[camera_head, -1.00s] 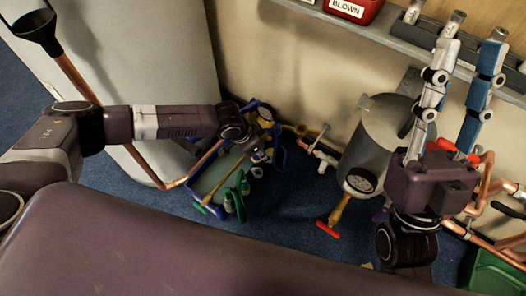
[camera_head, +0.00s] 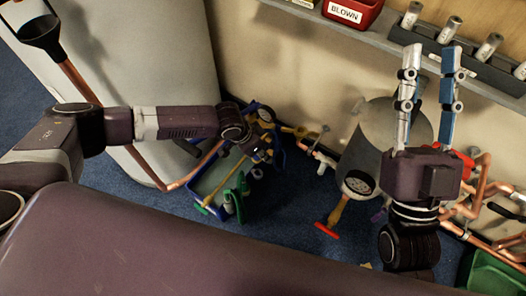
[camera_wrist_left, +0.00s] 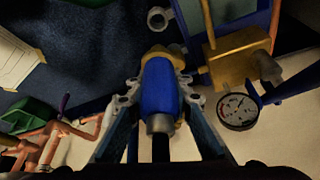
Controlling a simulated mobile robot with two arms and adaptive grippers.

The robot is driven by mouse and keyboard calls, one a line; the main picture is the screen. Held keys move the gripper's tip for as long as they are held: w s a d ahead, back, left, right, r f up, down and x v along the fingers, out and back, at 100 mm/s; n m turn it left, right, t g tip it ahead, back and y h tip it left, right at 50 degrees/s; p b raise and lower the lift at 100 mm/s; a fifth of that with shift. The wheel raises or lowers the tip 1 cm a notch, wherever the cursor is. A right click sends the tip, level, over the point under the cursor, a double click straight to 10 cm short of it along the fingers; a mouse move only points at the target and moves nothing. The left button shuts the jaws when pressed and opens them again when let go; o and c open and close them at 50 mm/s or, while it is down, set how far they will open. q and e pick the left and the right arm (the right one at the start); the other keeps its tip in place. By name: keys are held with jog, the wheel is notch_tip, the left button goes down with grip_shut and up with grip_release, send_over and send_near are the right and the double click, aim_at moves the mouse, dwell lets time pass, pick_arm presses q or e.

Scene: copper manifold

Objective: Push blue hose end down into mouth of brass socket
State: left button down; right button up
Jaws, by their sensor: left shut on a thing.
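In the left wrist view the blue hose end (camera_wrist_left: 160,88) lies between the fingers of my left gripper (camera_wrist_left: 160,92), which is shut on it. A grey metal collar (camera_wrist_left: 160,123) sits at its near end. The brass socket (camera_wrist_left: 167,50) shows at the far end of the blue piece, in line with it. I cannot tell how deep the hose end sits in it. In the head view my left gripper (camera_head: 256,148) is small and partly hidden among the fittings. My right gripper (camera_head: 430,50) is open and empty, its fingers pointing up in front of the grey tank.
A blue-rimmed tray (camera_head: 196,197) with green-handled parts lies below my left gripper. A grey tank (camera_head: 372,135) with a gauge stands at the wall. A red-handled valve (camera_head: 328,229) and copper pipes (camera_head: 470,213) are nearby. A shelf (camera_head: 385,30) runs above.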

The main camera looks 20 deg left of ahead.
jog(key=shift+w+a+f+g+h+p, duration=0.1)
jog(key=shift+w+f+g+h+p, duration=0.15)
jog(key=shift+w+f+g, duration=0.65)
jog(key=shift+w+f+g+h+p, duration=0.2)
jog(key=shift+w+f+g, duration=0.3)
jog(key=shift+f, duration=0.65)
jog(key=shift+w+a+f+g+h+p, duration=0.15)
jog(key=shift+w+f+g+p, duration=0.1)
jog(key=shift+w+f+g, duration=0.65)
jog(key=shift+w+d+f+g+h+p, duration=0.1)
jog(key=shift+w+f+g+h+p, duration=0.1)
jog(key=shift+f, duration=0.65)
jog(key=shift+w+d+f+g+h+p, duration=0.1)
jog(key=shift+f+g+h, duration=0.1)
jog(key=shift+f, duration=0.65)
